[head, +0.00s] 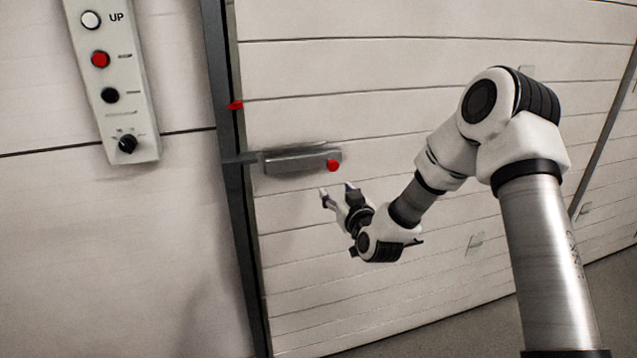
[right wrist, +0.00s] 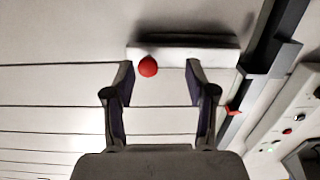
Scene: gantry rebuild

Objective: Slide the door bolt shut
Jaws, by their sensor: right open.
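The door bolt (head: 295,161) is a grey bar-shaped housing on the pale panelled door, beside the dark door frame. Its red knob (head: 333,166) is at the housing's right end. My right gripper (head: 337,192) is open and empty, just below the knob and apart from it in the head view. In the right wrist view, the knob (right wrist: 148,66) appears between the spread fingertips of the gripper (right wrist: 160,68), closer to the left finger. The bolt housing (right wrist: 205,58) runs behind the fingertips there. My left gripper is not in view.
The dark door frame (head: 229,180) stands left of the bolt, with a small red marker (head: 235,105) above it. A control panel (head: 113,80) with buttons and a dial hangs on the wall at left. The door (head: 400,120) around the gripper is mostly flat and clear.

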